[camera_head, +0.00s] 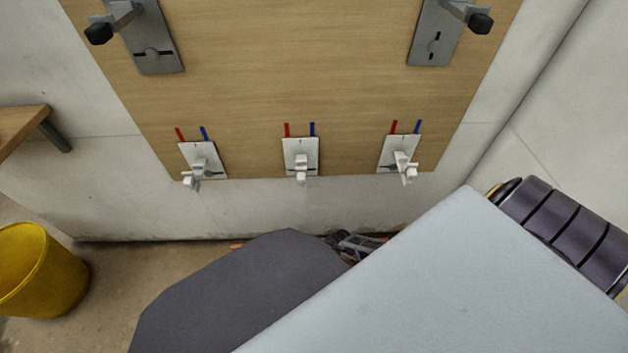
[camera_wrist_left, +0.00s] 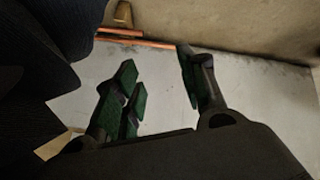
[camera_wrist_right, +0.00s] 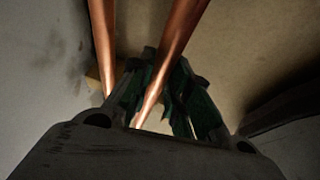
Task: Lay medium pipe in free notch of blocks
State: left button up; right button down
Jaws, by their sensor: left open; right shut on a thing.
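My right gripper (camera_wrist_right: 158,80) is shut on a copper pipe (camera_wrist_right: 181,28), which runs between its green-padded fingers in the right wrist view. A second copper pipe (camera_wrist_right: 103,38) runs beside it on the left, apart from the fingers. A light wooden block (camera_wrist_right: 93,75) shows partly behind that pipe. I cannot tell which pipe is the medium one. No free notch can be made out.
A wooden board (camera_head: 300,95) on the wall carries two upper grey brackets and three white valve plates (camera_head: 301,152) with red and blue marks. A yellow bucket (camera_head: 40,270) stands at the left below a wooden bench (camera_head: 22,125). My own body hides much of the floor.

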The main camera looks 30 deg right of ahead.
dwell(0.3)
jog(key=shift+f, duration=0.1)
dwell(0.6)
jog(key=shift+f, duration=0.1)
jog(key=shift+f, duration=0.15)
dwell(0.4)
jog(key=c, duration=1.3)
grip_release()
jog(key=shift+o, duration=0.2)
jog(key=shift+f, duration=0.1)
